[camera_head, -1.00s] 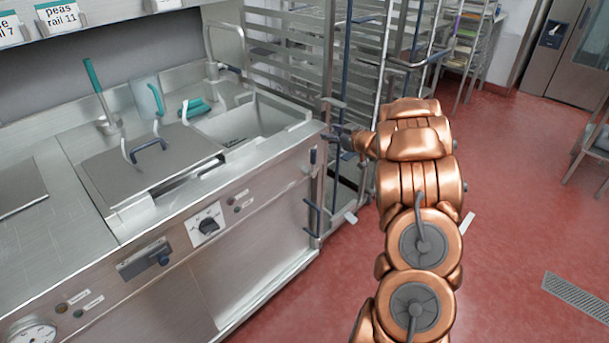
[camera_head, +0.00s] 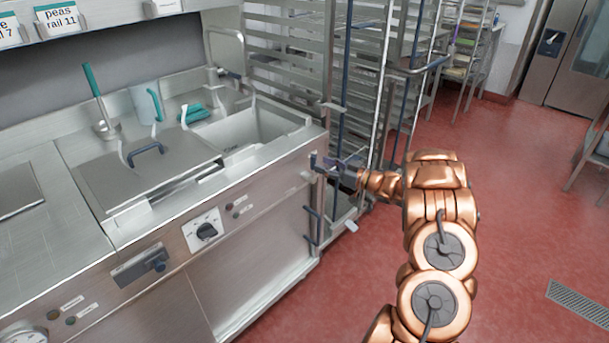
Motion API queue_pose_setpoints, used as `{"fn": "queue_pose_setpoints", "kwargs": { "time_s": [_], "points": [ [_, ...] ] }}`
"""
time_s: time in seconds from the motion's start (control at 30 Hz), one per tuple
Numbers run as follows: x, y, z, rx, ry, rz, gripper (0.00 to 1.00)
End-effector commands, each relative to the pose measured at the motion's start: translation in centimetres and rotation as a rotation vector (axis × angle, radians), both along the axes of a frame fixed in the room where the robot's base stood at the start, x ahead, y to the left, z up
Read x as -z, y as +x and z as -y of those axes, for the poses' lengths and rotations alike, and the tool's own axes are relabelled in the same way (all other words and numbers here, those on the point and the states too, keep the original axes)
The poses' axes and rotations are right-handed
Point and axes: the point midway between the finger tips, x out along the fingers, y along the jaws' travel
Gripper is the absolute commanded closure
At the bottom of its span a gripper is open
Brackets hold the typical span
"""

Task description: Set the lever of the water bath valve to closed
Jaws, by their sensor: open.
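The water bath is the open steel basin (camera_head: 250,125) at the right end of the counter. A small dark blue lever (camera_head: 313,161) sits at the right end of the counter front, below the basin's corner; I take it for the valve lever. It looks roughly upright, but its exact setting is too small to read. My gripper (camera_head: 332,164) is open, just right of this lever and pointing left at it. Whether the fingers touch it or are around it, I cannot tell.
Dark blue bar handles (camera_head: 312,225) lie below the lever. A steel rack trolley (camera_head: 345,90) stands close behind my gripper. The red floor at right is open.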

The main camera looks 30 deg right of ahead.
Motion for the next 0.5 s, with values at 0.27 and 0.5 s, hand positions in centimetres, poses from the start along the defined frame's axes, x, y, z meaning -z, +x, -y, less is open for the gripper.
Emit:
{"fn": "queue_pose_setpoints", "kwargs": {
  "time_s": [0.27,0.5],
  "points": [
    [0.0,2.4,-1.2,-0.001,0.002,-0.001,0.54],
    [0.1,4.0,-1.8,0.002,0.001,-0.004,0.54]
  ]
}}
